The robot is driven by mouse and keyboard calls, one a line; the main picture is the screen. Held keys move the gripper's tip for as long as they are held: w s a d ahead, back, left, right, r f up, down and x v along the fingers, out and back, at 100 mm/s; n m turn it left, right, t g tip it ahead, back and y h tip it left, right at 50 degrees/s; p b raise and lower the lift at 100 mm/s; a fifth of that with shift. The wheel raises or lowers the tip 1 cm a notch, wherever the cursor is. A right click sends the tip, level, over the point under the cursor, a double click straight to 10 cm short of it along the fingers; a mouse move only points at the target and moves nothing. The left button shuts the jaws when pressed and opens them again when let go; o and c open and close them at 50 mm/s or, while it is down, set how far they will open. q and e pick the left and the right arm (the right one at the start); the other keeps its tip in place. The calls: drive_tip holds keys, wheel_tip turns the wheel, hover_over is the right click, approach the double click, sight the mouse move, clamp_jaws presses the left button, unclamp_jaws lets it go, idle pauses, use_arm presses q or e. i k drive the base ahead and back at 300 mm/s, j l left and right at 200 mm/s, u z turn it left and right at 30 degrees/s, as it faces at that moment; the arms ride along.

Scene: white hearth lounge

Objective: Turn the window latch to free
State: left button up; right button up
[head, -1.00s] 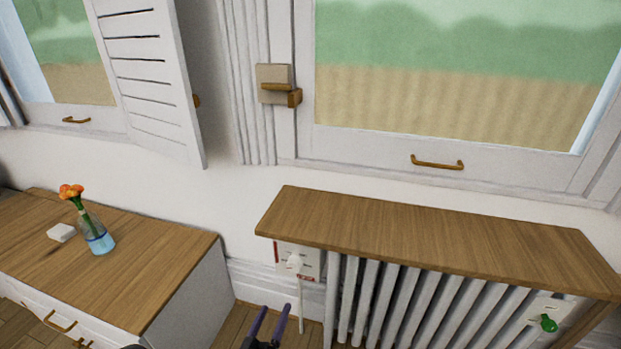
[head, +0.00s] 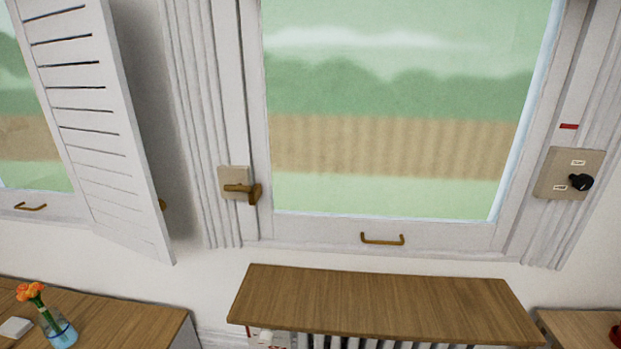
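On the right side of the window frame is a beige plate (head: 560,170) with a round black knob (head: 580,182) and two small white labels, too small to read. A red mark (head: 568,126) sits on the frame above it. On the left side of the window is a brass latch handle (head: 243,190) on a beige plate, its lever lying roughly level. Which of the two the task calls the window latch, I cannot tell. Neither of my grippers is in view.
A brass pull (head: 382,239) sits on the window's lower rail. A wooden shelf (head: 380,305) juts out below, over a radiator. A louvred shutter (head: 95,130) stands open at left. A glass vase (head: 60,332) with orange flowers stands on the left cabinet.

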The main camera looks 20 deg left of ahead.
sight(239, 188)
drive_tip(key=u, duration=1.2)
